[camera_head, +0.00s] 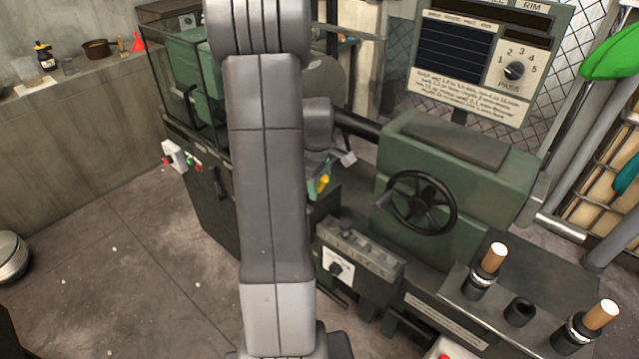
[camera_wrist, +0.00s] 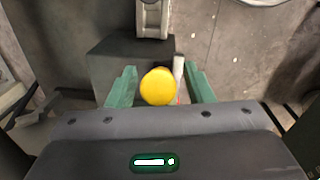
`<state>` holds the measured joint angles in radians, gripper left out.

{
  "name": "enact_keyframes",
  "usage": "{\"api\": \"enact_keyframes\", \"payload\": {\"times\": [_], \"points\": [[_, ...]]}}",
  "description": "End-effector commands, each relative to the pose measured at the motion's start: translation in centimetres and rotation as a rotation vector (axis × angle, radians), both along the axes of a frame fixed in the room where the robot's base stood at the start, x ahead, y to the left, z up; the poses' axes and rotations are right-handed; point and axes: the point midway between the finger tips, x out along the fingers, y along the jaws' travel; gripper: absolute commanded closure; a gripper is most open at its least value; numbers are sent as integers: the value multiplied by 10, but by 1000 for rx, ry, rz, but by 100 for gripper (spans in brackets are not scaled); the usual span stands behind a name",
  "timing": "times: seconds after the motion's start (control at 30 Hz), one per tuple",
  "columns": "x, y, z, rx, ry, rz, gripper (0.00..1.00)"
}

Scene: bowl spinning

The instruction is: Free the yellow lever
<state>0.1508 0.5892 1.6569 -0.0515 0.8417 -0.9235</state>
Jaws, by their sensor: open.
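The yellow lever shows in the wrist view as a round yellow knob (camera_wrist: 158,87). It lies between the two green fingers of my gripper (camera_wrist: 159,69), with a visible gap on each side. My gripper is open and holds nothing.
A sign board (camera_head: 490,62) rises behind. Open floor (camera_head: 110,260) lies left.

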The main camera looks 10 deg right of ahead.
Motion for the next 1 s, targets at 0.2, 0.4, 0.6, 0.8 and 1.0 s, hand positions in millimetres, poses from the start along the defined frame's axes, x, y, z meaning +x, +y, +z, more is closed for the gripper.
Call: {"api": "enact_keyframes", "payload": {"times": [0.2, 0.4, 0.6, 0.8, 1.0], "points": [[0, 0, 0, 0, 0, 0, 88], [0, 0, 1, -1, 1, 1, 100], [7, 7, 7, -56, 80, 6, 100], [19, 16, 10, -161, 212, 6, 100], [26, 21, 10, -222, 287, 2, 100]]}}
